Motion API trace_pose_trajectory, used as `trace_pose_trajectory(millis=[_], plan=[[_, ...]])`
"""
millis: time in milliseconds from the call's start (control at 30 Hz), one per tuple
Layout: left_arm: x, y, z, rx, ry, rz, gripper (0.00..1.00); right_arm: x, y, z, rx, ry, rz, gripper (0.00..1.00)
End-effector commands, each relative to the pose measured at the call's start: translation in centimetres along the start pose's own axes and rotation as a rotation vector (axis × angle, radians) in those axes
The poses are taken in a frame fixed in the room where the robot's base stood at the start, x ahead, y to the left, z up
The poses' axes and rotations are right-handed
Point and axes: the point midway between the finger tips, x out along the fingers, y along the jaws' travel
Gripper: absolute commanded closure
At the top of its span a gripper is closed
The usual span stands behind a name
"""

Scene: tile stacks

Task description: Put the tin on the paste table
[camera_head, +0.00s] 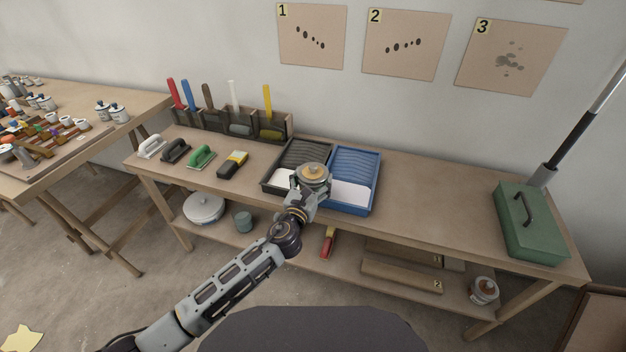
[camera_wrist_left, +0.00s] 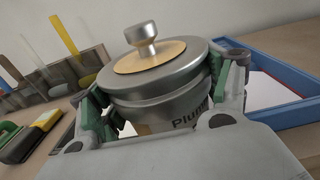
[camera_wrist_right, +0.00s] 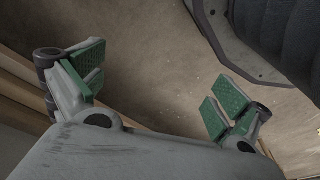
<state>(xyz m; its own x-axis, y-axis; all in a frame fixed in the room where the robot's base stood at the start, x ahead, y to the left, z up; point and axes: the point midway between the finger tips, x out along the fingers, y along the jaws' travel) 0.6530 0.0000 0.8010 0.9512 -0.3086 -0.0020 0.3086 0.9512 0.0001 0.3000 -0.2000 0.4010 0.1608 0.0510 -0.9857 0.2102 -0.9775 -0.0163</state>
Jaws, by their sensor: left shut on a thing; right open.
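A silver tin (camera_head: 314,172) with a knobbed lid and a tan ring is held upright in my left gripper (camera_head: 308,188). In the left wrist view the tin (camera_wrist_left: 158,85) sits between both green-padded fingers, with a label starting "Plu". It appears over the black and blue paint trays. A trestle table (camera_head: 150,103) stands at the left, and a long workbench (camera_head: 430,190) with a lower shelf is in front of me. No label shows which is the paste table. My right gripper (camera_wrist_right: 160,88) is open and empty, over bare floor.
The workbench carries a black tray (camera_head: 272,182), a blue tray (camera_head: 372,190), several trowels, a brush rack (camera_head: 215,120) and a green toolbox (camera_head: 530,225). Its top is clear between blue tray and toolbox. The trestle table holds several pots and small items.

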Motion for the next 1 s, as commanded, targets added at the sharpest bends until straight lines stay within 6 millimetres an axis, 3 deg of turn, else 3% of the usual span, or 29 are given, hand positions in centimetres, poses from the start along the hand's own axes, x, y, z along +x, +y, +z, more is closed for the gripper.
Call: trace_pose_trajectory(millis=[967,1000], plan=[[0.1,-0.1,-0.4,0.0,-0.006,-0.001,0.82,-1.4,-0.3,-0.7,0.0,0.001,-0.006,0.0],[0.0,0.0,-0.8,0.001,0.0,0.0,0.18,-1.4,-0.3,-0.7,0.0,0.001,-0.006,0.0]])
